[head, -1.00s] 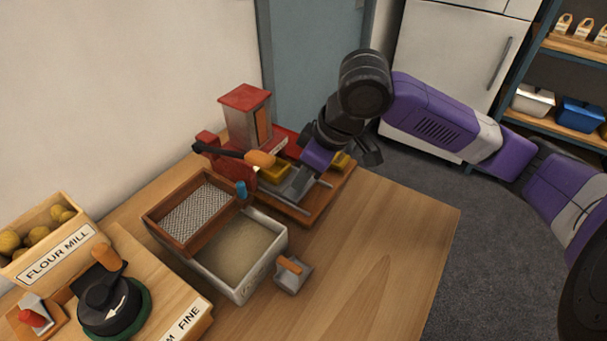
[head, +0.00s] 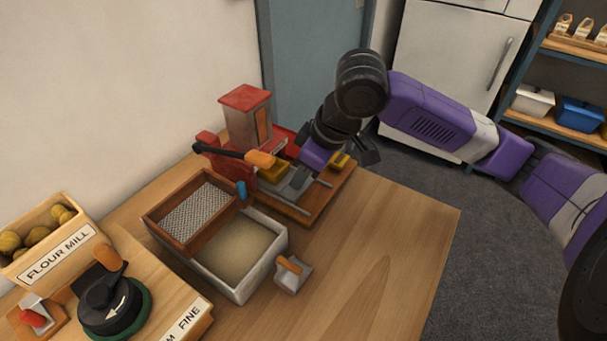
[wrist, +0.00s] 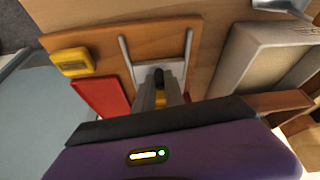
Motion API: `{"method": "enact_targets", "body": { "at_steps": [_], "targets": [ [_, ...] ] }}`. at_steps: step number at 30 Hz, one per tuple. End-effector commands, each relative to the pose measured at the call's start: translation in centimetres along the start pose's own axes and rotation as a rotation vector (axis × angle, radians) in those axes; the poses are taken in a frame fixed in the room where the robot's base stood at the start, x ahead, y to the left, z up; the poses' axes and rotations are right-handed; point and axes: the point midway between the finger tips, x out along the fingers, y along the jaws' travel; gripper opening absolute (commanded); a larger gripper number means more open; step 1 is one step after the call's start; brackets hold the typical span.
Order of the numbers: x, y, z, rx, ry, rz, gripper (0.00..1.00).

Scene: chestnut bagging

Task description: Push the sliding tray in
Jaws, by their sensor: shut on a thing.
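The red press-like machine (head: 246,120) stands on a wooden base at the back of the table. Its grey sliding tray (head: 283,190) lies low between two metal rails on that base, partly covered by my gripper. My gripper (head: 299,180) points down at the tray and is shut on it. In the wrist view my gripper (wrist: 159,88) is between the two rails (wrist: 188,62), with a dark piece and a yellow piece at the fingers. The exact contact is hard to see.
In front stand a mesh sieve (head: 196,212), a metal flour bin (head: 275,262) and a small scoop (head: 293,272). The table's right side is clear.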

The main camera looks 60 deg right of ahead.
Motion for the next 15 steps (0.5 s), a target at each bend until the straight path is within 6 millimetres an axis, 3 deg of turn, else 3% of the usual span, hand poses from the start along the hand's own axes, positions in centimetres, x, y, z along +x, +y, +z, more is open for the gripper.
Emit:
{"method": "enact_targets", "body": {
  "at_steps": [6,15],
  "targets": [
    [1.0,0.5,-3.2,-0.002,0.004,0.000,0.00],
    [1.5,0.7,-4.1,0.001,0.007,0.001,0.00]
  ]
}}
